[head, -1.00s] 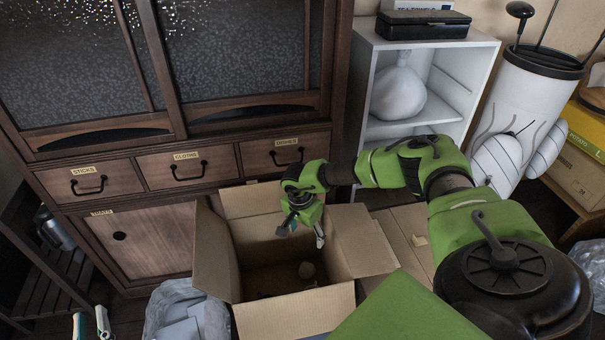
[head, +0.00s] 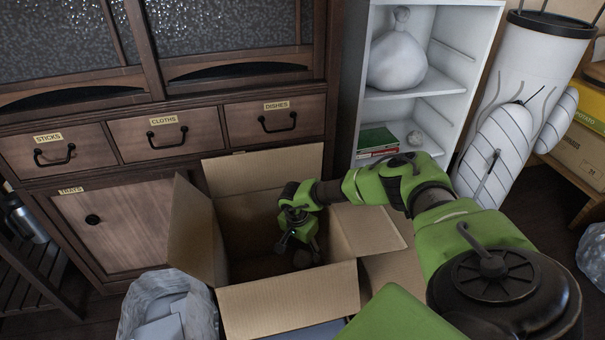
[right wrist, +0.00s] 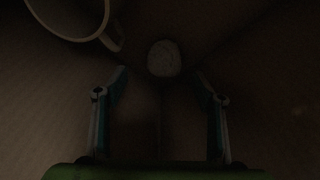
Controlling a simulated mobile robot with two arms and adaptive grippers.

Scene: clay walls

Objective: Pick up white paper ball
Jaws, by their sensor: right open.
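A pale, roundish crumpled ball (right wrist: 165,58), looking like the white paper ball, lies in the dark inside the cardboard box, shown in the right wrist view. My right gripper (right wrist: 160,72) is open and empty, with its two fingers on either side of the view and the ball just beyond and between the fingertips. In the head view my right gripper (head: 299,248) reaches down into the open cardboard box (head: 290,298) and hides part of its inside. My left gripper is not in view.
A mug (right wrist: 72,14) lies in the box close to the left finger. The box flaps stand open around my arm. A wooden cabinet (head: 165,135) is behind, a white shelf (head: 425,82) behind right, and a bag of papers (head: 168,308) at the left.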

